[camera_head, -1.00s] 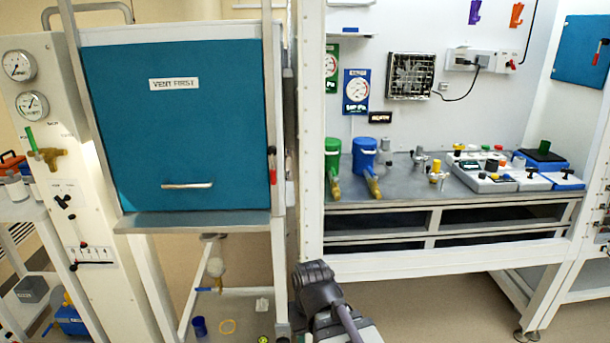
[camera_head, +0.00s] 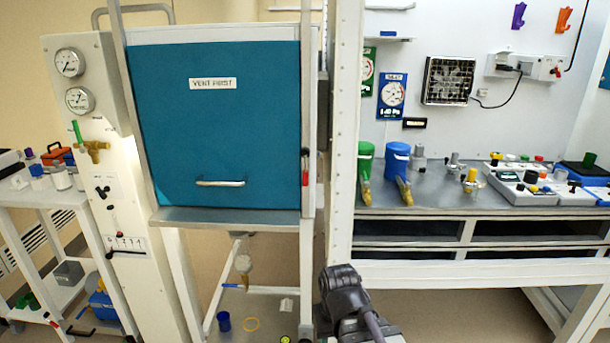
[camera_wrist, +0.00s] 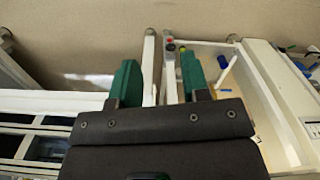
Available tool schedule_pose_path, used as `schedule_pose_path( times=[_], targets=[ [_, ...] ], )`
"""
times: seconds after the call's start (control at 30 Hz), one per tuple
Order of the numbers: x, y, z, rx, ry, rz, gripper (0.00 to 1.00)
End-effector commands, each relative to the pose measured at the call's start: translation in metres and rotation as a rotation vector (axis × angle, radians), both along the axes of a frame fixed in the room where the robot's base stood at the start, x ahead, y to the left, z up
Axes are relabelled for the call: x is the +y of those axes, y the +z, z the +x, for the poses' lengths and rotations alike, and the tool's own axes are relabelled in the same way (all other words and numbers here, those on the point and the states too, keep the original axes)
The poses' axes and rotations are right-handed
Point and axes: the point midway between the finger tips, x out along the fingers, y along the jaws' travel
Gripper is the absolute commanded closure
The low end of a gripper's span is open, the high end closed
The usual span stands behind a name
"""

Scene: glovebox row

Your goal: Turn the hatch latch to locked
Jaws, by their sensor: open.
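The teal hatch (camera_head: 225,120) is down and closed in its white frame in the head view. It carries a "VENT FIRST" label (camera_head: 213,84) and a pale bar handle (camera_head: 220,183). A small latch with a red grip (camera_head: 305,178) sits on the frame at the hatch's right edge, its lever hanging about vertical. My gripper (camera_wrist: 160,78) shows in the wrist view with its two green fingers apart and nothing between them. It points toward the floor and white frame posts, away from the latch. The latch is not recognisable in the wrist view.
A metal ledge (camera_head: 225,216) juts out below the hatch. A white gauge column (camera_head: 90,160) stands to its left. A white post (camera_head: 345,130) and a bench (camera_head: 450,197) with blue and green containers are to the right. A loaded cart (camera_head: 50,200) is at far left.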

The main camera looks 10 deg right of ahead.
Motion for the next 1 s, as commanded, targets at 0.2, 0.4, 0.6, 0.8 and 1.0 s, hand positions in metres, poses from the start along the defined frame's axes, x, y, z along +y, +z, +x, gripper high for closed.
schedule_pose_path(
  times=[0.2, 0.4, 0.6, 0.8, 1.0],
  targets=[
    [0.0, 0.0, 0.0, 0.0, 0.0, 0.0, 0.57],
    [-0.006, 0.003, 0.0, 0.0, -0.016, 0.0, 0.68],
    [-0.066, 0.033, 0.056, -0.011, -0.189, 0.128, 0.87],
    [-0.119, 0.098, 0.175, -0.129, -0.371, 0.721, 1.0],
    [-0.164, 0.195, 0.262, -0.3, -0.387, 1.329, 1.0]
  ],
)
